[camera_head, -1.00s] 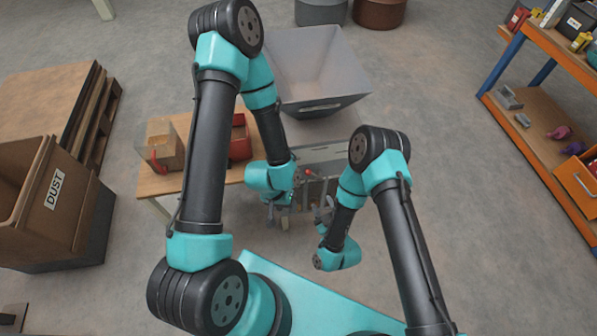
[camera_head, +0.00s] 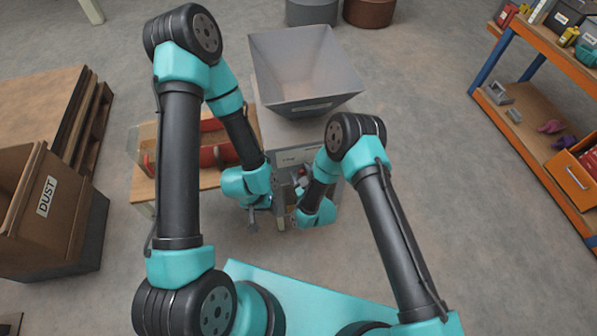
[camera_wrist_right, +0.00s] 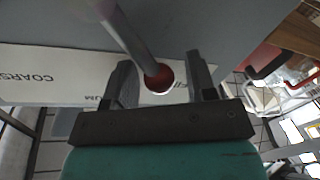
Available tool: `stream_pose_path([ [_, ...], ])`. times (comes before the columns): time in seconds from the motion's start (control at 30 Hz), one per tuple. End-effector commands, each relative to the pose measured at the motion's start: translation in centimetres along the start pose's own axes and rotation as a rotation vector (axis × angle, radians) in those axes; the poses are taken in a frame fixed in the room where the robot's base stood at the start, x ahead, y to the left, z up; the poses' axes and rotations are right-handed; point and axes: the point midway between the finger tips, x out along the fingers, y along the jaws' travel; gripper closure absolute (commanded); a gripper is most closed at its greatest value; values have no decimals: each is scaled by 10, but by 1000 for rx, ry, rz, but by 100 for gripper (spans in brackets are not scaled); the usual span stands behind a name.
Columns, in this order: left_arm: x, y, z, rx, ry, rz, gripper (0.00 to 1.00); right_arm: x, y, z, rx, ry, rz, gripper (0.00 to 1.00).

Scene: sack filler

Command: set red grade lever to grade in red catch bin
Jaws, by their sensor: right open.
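The grade lever is a metal rod with a red ball knob (camera_wrist_right: 158,78) in the right wrist view. My right gripper (camera_wrist_right: 160,88) is open, with one finger on each side of the knob and visible gaps. A white label strip (camera_wrist_right: 50,75) behind it reads "COARSE" upside down at left; other words are partly covered, and the exact setting cannot be told. In the head view, my right gripper (camera_head: 298,186) is at the front of the grey machine, mostly hidden by its wrist. A red bin (camera_head: 215,155) is partly behind my left arm. My left gripper (camera_head: 253,218) hangs left of the machine; its jaws are unclear.
A grey hopper (camera_head: 305,65) tops the machine. A wooden table (camera_head: 180,182) stands left of it. A box marked "DUST" (camera_head: 70,235) stands far left. An orange shelf (camera_head: 535,130) is at right, with open floor between it and the machine.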

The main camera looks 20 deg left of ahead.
Motion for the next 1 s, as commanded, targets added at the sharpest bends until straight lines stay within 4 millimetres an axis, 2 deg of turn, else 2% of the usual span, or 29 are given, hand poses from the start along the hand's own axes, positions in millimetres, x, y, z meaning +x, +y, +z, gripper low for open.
stream_pose_path([
  [0.27,0,0,0,0,0,0,57,2,1,0,0,-1,1,49],
  [0.8,0,0,0,0,0,0,57,1,0,0,0,-1,1,98],
  [1.0,0,0,0,0,0,0,57,1,0,0,0,-1,1,100],
])
